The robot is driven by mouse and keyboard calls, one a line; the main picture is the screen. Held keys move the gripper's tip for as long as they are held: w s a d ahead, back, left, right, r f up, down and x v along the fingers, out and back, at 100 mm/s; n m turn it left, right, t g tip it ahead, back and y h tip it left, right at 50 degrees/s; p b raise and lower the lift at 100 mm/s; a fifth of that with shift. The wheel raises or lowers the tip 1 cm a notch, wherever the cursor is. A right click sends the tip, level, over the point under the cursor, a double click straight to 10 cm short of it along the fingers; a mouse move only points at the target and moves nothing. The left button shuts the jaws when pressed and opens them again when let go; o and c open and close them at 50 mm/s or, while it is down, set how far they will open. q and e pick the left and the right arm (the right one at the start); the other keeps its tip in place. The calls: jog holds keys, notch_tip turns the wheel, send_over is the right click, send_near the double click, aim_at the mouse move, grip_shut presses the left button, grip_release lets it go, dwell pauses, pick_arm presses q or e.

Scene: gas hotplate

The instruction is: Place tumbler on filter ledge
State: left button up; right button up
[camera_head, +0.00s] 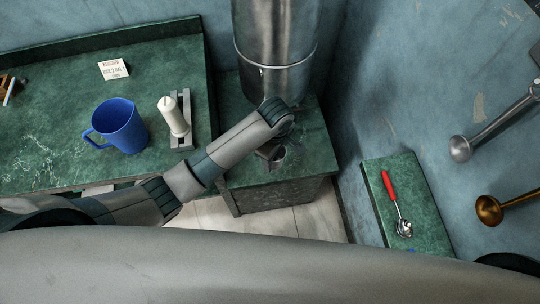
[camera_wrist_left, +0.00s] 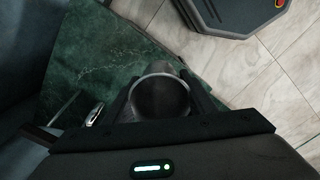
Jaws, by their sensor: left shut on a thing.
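A grey metal tumbler (camera_wrist_left: 160,97) sits between the two fingers of my left gripper (camera_wrist_left: 163,103) in the left wrist view, its round open mouth toward the camera. In the head view my left gripper (camera_head: 271,153) is over the green marble ledge (camera_head: 300,168) below a large steel cylinder, and only a small part of the tumbler (camera_head: 279,158) shows. The ledge also shows behind the tumbler in the left wrist view (camera_wrist_left: 92,50). I cannot tell whether the tumbler's base touches it. My right gripper is not in view.
The steel cylinder (camera_head: 275,45) stands close behind my left gripper. On the green counter at left are a blue jug (camera_head: 119,126), a white candle-like object (camera_head: 173,115) and a small card (camera_head: 113,68). A red-handled ladle (camera_head: 394,200) lies on the right-hand slab (camera_head: 422,190).

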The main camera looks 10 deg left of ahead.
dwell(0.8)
pick_arm(q)
jog(key=w+a+r+m+b, duration=0.1)
jog(key=w+a+r+m, duration=0.2)
jog(key=r, duration=0.4)
jog(key=w+a+r+m+b, duration=0.1)
jog(key=w+a+r+m, duration=0.15)
jog(key=r, duration=0.45)
jog(key=s+a+r+m, duration=0.3)
jog(key=a+r, duration=0.3)
jog(key=r, duration=0.1)
jog(key=s+a+r+m+b, duration=0.1)
jog(key=s+a+r+m, duration=0.2)
jog(key=a+r, duration=0.3)
jog(key=shift+s+r+m, duration=0.35)
jog(key=shift+s+r, duration=0.15)
jog(key=shift+r, duration=0.2)
